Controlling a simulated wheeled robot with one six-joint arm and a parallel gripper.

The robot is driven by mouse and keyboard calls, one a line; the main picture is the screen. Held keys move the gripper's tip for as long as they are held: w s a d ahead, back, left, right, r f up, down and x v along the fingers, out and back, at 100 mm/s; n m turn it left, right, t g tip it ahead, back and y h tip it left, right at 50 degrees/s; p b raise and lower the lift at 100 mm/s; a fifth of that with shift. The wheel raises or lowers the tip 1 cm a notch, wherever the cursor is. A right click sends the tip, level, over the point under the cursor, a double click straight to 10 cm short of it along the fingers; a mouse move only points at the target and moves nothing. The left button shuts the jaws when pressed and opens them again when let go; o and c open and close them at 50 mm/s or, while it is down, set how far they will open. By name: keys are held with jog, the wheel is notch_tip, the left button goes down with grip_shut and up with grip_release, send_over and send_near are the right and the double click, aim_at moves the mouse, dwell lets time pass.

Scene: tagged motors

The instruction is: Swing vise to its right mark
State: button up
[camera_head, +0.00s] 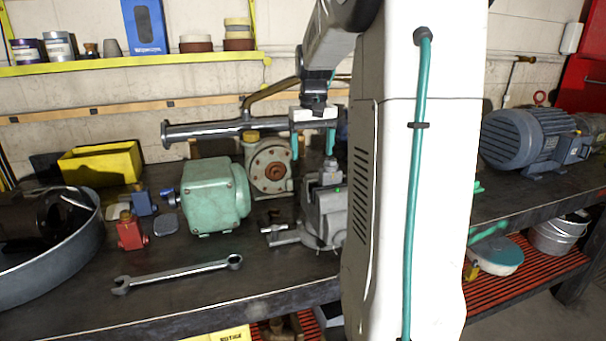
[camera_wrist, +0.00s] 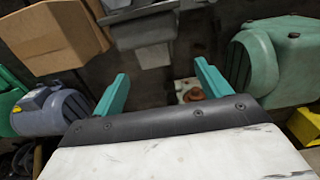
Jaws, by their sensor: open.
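The grey vise (camera_head: 325,218) stands on the dark workbench in the head view, right of the green motor housing (camera_head: 212,197). My white column hides part of its right side. In the wrist view a grey metal body that looks like the vise (camera_wrist: 146,32) is at the top, cut by the frame edge. My gripper (camera_head: 313,150) is above the vise, fingers pointing down, apart from it. In the wrist view my gripper (camera_wrist: 160,72) has its teal fingers spread with nothing held between them. I cannot make out a right mark for the vise.
A round flanged pump (camera_head: 269,168) with a horizontal pipe stands behind the vise. A wrench (camera_head: 178,273) lies in front on the bench. A blue motor (camera_head: 532,138) stands at the right. A cardboard box (camera_wrist: 55,38) shows in the wrist view. Bench around the wrench is clear.

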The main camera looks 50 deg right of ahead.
aim_at(316, 173)
jog(key=shift+d+f, duration=0.25)
jog(key=shift+d, duration=0.5)
jog(key=shift+d+f, duration=0.15)
jog(key=shift+f, duration=0.15)
notch_tip(316, 173, down, 7)
jog(key=shift+f, duration=0.1)
jog(key=shift+c, duration=0.3)
jog(key=c, duration=1.3)
jog(key=shift+c, duration=0.2)
